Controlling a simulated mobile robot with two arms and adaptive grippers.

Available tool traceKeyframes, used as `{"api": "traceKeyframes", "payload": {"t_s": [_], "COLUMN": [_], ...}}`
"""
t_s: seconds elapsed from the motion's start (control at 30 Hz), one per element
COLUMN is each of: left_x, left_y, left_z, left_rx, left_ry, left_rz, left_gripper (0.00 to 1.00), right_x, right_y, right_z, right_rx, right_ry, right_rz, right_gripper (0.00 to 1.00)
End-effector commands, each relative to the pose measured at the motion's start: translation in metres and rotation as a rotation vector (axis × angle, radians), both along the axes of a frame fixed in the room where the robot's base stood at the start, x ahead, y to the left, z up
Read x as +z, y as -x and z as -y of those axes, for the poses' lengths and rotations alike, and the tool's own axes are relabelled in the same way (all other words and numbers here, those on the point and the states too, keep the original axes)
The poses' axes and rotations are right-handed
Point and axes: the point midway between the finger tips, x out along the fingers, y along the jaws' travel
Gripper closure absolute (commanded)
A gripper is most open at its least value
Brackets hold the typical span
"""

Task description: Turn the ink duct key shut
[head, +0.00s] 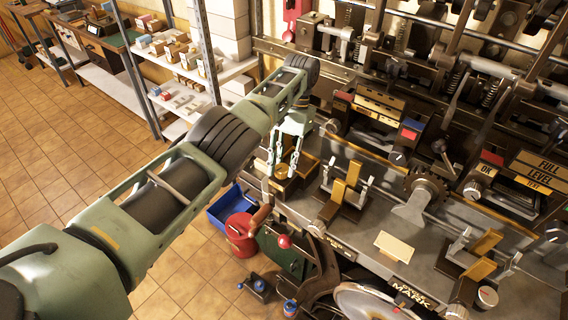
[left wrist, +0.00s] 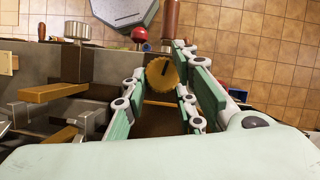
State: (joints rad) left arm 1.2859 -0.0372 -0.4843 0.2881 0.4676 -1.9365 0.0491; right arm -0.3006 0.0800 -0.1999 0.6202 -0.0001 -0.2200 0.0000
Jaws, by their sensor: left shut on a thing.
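The ink duct key appears to be the round brass knob with a ridged edge (left wrist: 162,75), seen between the fingers in the left wrist view. It also shows as a small brass piece (head: 281,170) at the press's near left end in the head view. A dark slot or mark is on its upper face. My left gripper (head: 283,160) points down from above, with one finger on each side of the knob, and is shut on it. The fingers partly hide its sides. My right gripper is in neither view.
Brass and steel clamp pieces (head: 347,186) stand along the press bed to the right. A red ball lever (head: 284,241), a red can (head: 240,232) and a blue bin (head: 222,216) are below on the near side. Shelving (head: 205,78) stands behind my left arm. Tiled floor is open at left.

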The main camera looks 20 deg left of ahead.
Motion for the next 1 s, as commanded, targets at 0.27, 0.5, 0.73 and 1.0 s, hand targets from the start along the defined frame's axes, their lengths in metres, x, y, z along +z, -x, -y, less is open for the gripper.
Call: {"api": "traceKeyframes", "payload": {"t_s": [0.27,0.5,0.73,1.0], "left_x": [-0.0040,-0.0045,-0.0049,-0.0049], "left_y": [0.0029,0.0021,0.0018,0.0017], "left_z": [0.0038,0.0036,0.0034,0.0033], "left_rx": [0.167,0.239,0.259,0.259], "left_ry": [0.014,0.013,0.012,0.012], "left_rz": [-0.014,-0.013,-0.013,-0.012], "left_gripper": [1.00,1.00,1.00,1.00], "right_x": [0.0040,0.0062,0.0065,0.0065], "right_y": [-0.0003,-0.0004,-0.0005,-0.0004], "right_z": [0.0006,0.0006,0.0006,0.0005], "right_rx": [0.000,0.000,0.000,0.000], "right_ry": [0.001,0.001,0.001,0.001], "right_rz": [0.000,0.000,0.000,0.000], "right_gripper": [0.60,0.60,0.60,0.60]}}
